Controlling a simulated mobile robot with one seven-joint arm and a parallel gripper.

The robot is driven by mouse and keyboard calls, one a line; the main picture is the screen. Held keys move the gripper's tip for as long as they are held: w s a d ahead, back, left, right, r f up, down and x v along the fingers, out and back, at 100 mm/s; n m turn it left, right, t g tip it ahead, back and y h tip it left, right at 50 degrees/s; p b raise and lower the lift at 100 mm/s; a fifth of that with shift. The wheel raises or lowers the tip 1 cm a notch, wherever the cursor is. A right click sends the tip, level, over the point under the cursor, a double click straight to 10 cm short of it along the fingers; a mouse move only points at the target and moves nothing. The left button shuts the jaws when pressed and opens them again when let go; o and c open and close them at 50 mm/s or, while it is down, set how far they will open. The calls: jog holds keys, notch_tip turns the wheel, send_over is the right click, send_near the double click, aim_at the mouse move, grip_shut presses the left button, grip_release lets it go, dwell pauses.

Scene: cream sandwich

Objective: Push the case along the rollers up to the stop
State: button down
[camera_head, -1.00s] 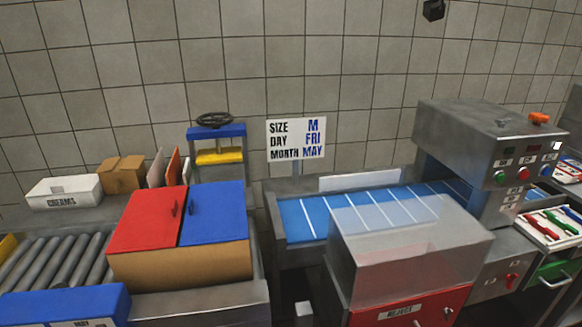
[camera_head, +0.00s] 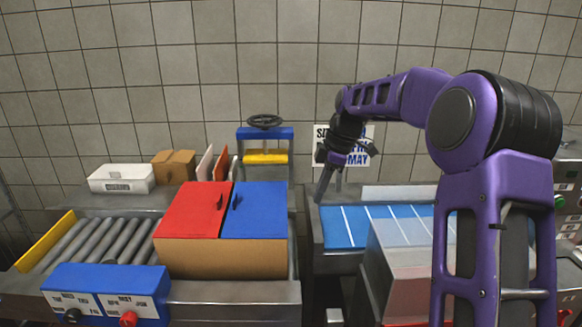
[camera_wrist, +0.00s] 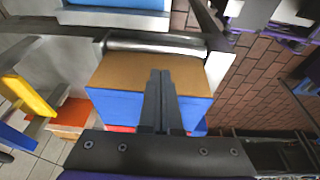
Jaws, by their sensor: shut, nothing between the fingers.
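The case (camera_head: 222,258) is a brown carton with a red lid half and a blue lid half, each with a small dark handle. It stands at the right end of the grey rollers (camera_head: 103,243). A yellow bar (camera_head: 45,240), perhaps the stop, crosses the left end of the rollers, apart from the case. My gripper (camera_head: 320,196) is raised to the right of the case, fingers pointing down. In the wrist view the shut, empty fingers (camera_wrist: 162,74) overlap the case (camera_wrist: 135,72) in the picture; I cannot tell contact there.
A blue control box (camera_head: 107,290) with knobs stands in front of the rollers. A white box (camera_head: 121,179), a small carton (camera_head: 173,167) and a press with a handwheel (camera_head: 265,137) stand behind. A blue belt (camera_head: 340,227) and a clear bin (camera_head: 400,245) lie to the right.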

jog(key=x, duration=0.4)
jog(key=a+b+x, duration=0.1)
jog(key=x, duration=0.3)
jog(key=a+x, duration=0.1)
jog(key=x, duration=0.3)
jog(key=shift+w+r+b, duration=0.1)
jog(key=shift+r+b, duration=0.2)
jog(key=shift+a, duration=0.35)
